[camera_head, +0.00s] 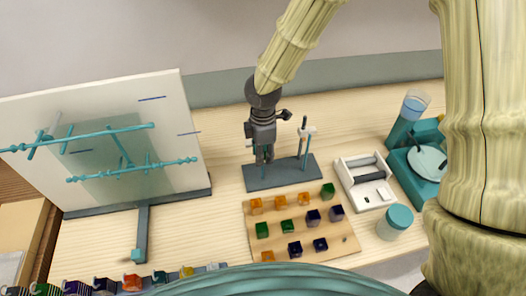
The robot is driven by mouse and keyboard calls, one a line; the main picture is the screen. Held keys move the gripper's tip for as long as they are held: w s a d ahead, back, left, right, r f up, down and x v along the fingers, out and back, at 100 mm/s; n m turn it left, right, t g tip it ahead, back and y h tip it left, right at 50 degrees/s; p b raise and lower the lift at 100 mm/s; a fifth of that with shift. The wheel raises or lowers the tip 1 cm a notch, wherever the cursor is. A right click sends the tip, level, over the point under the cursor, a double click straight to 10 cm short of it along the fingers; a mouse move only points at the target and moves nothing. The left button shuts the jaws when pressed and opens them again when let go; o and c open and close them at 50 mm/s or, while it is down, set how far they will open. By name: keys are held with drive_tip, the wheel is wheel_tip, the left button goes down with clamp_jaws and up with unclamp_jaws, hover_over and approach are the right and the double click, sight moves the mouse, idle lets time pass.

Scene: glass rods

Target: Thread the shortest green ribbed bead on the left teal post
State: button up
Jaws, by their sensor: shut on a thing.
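My gripper (264,153) points down over the left part of a dark stand (255,182). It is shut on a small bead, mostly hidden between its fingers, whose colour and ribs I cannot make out. The left teal post is largely hidden behind or under the fingers, and I cannot tell whether the bead is around it. The right teal post (307,155) stands upright on the same base. Green beads (327,190) sit on the wooden bead board (300,237), at its back right and left side; I cannot compare their lengths.
Orange (256,204) and dark blue beads (313,216) share the board. A white tray (377,205), a teal-lidded jar (394,222) and a teal device (405,160) stand right. A white panel with teal rods (160,125) stands left. Bare table lies between panel and stand.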

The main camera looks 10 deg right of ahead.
drive_tip(key=o, duration=1)
drive_tip(key=shift+w+r, duration=0.1)
drive_tip(key=shift+r, duration=0.1)
wheel_tip(320, 180, up, 12)
drive_tip(key=shift+f, duration=0.15)
drive_tip(key=shift+s, duration=0.2)
